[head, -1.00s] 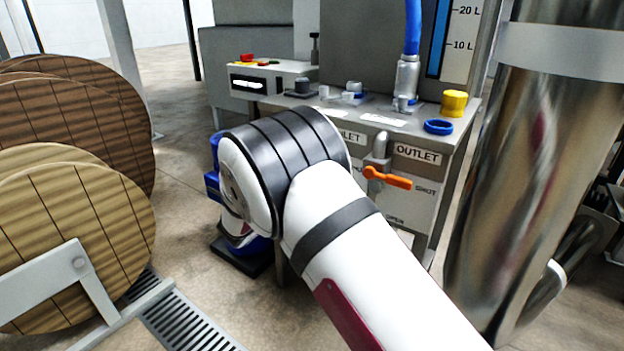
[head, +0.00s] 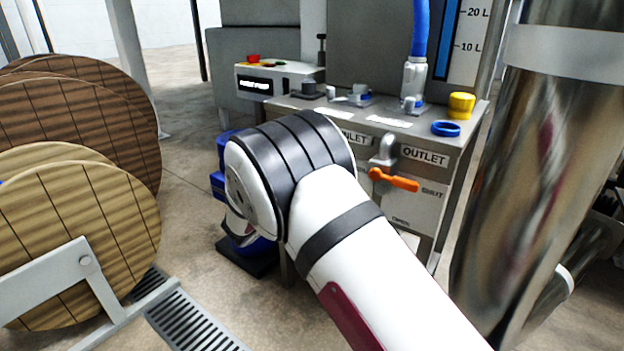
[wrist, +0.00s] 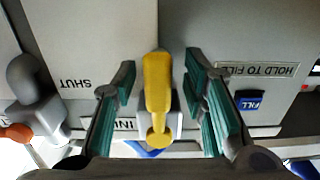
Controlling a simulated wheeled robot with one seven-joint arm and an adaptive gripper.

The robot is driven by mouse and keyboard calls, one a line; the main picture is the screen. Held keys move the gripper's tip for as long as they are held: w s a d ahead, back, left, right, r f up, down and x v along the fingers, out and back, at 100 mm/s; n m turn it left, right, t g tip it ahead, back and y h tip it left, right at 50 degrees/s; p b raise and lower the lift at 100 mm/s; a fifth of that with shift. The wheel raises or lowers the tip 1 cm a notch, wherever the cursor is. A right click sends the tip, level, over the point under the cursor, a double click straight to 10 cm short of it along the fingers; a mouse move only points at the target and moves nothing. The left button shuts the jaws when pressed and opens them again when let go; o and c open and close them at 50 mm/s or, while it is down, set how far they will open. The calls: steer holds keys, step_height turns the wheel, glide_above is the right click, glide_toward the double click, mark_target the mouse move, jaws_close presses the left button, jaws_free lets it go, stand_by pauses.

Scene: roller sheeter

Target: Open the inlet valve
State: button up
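The inlet valve's yellow handle (wrist: 157,88) runs upright in the wrist view, its wide end low near the partly covered inlet label (wrist: 124,125). An upside-down SHUT marking (wrist: 75,83) is to its left. My gripper (wrist: 159,78) is open, with one green-padded finger on each side of the handle and a visible gap on both sides. In the head view my arm hides the gripper and the inlet handle; only part of the inlet label (head: 354,137) shows.
The outlet valve's orange handle (head: 394,180) points right toward its SHUT marking; it also shows in the wrist view (wrist: 16,132). A blue fill switch (wrist: 248,103) is right of the gripper. A shiny metal column (head: 530,150) stands right, wooden reels (head: 95,230) left.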

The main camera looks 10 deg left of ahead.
steer(key=v, duration=1.2)
